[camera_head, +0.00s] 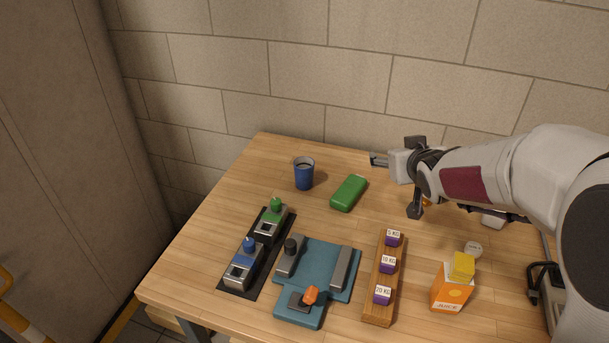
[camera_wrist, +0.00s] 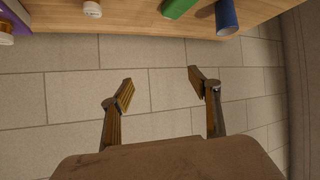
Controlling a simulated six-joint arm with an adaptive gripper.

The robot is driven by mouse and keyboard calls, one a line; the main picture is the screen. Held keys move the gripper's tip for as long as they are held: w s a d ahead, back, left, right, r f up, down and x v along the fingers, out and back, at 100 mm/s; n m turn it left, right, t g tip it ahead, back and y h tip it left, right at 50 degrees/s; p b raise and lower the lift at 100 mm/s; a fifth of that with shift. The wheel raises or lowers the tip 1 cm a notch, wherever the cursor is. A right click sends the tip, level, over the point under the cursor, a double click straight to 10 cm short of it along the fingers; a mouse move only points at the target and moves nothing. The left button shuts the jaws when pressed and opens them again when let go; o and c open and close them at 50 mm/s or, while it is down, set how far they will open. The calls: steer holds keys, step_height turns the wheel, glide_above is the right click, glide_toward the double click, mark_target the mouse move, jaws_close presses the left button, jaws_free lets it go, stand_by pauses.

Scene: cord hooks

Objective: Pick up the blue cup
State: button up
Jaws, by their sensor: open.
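The blue cup (camera_head: 304,174) stands upright on the table toward the back left, to the left of a green block (camera_head: 349,193). In the wrist view the cup (camera_wrist: 226,18) is at the top edge, right of centre and partly cut off. My gripper (camera_head: 414,177) is over the back right part of the table, to the right of the cup and apart from it. In the wrist view my gripper's two fingers (camera_wrist: 160,83) are spread with nothing between them, and the brick wall lies behind them.
The green block lies between cup and gripper. In front are a blue fixture (camera_head: 318,262), a black strip with holders (camera_head: 239,272), a wooden rack of purple weights (camera_head: 377,312) and a juice carton (camera_head: 451,293). The brick wall (camera_head: 300,60) stands behind the table.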

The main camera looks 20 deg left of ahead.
steer(key=w+a+f+n+y, duration=0.2)
steer(key=w+a+f+y, duration=0.15)
steer(key=a+f, duration=0.55)
steer(key=n+y, duration=0.2)
steer(key=y, duration=0.1)
glide_toward(308, 169)
steer(key=r+x, duration=0.1)
steer(key=x, duration=0.4)
steer(key=shift+w+a+f+g, duration=0.15)
steer(key=shift+a+f+g, duration=0.1)
steer(key=shift+f+g, duration=0.1)
steer(key=shift+w, duration=0.1)
steer(key=shift+x, duration=1.2)
steer(key=shift+w+a+f, duration=0.1)
steer(key=shift+w, duration=0.05)
steer(key=shift+x, duration=2.4)
steer(key=shift+w+f, duration=0.1)
steer(key=shift+w, duration=0.05)
